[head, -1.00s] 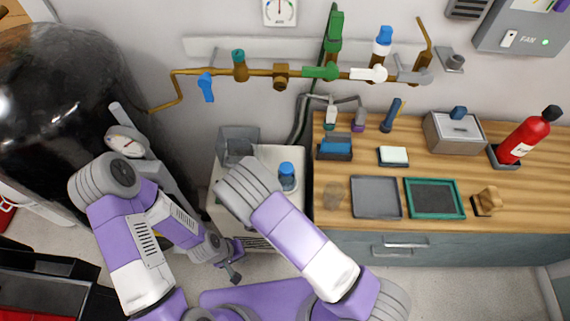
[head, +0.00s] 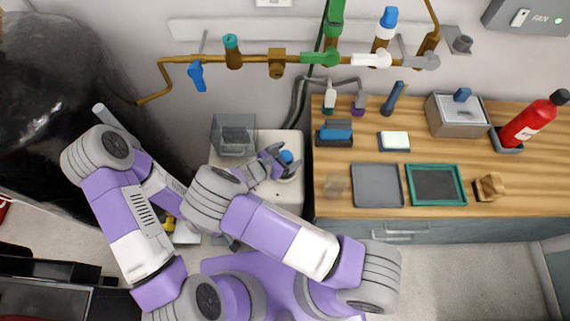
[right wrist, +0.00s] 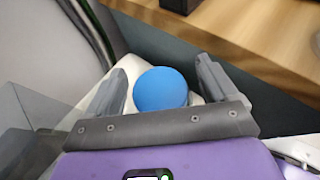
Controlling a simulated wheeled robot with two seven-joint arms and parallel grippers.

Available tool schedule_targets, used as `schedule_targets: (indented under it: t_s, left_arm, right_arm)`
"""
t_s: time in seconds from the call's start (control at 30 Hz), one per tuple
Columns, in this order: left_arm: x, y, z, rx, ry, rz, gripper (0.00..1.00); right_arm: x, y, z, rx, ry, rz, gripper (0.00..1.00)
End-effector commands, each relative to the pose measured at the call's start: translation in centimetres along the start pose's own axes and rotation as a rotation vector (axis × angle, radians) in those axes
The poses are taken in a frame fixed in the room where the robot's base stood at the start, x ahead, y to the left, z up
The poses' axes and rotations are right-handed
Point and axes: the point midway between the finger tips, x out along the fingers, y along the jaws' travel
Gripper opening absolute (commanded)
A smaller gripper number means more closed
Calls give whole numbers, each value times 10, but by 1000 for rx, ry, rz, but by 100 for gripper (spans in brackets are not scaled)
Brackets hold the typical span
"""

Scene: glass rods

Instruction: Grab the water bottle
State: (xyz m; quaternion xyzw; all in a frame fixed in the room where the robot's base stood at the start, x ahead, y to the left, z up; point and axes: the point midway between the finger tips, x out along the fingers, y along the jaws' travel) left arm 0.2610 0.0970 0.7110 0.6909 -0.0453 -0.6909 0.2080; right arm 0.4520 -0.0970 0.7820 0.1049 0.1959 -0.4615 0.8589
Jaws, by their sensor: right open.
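The water bottle (head: 287,157) has a blue cap and stands on a small white cabinet. My right gripper (head: 281,161) is over the cabinet with its fingers around the bottle's cap. In the right wrist view the round blue cap (right wrist: 161,87) lies between the two fingers (right wrist: 162,68). Gaps show on both sides, so the right gripper is open and holds nothing. The bottle's body is hidden below the cap. My left gripper is mostly hidden behind my right arm in the head view, and its jaws cannot be made out.
A clear box (head: 233,136) stands on the cabinet (head: 284,201) left of the bottle. A wooden counter (head: 445,204) to the right holds a grey tray (head: 377,186), a green-framed tray (head: 436,185) and a red extinguisher-like bottle (head: 530,122). Pipes with valves run along the wall behind.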

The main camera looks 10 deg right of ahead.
Motion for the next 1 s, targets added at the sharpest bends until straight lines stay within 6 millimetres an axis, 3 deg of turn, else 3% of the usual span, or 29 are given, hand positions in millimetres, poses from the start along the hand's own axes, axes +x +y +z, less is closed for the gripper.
schedule_targets:
  t_s: [0.3,0.87,1.0]
  left_arm:
    - [0,0,0,0,0,0,0]
    - [1,0,0,0,0,0,0]
    - [1,0,0,0,0,0,0]
  right_arm:
    - [6,1,0,1,2,2,86]
    - [6,0,-1,1,5,2,1]
    - [6,0,-1,1,6,2,0]
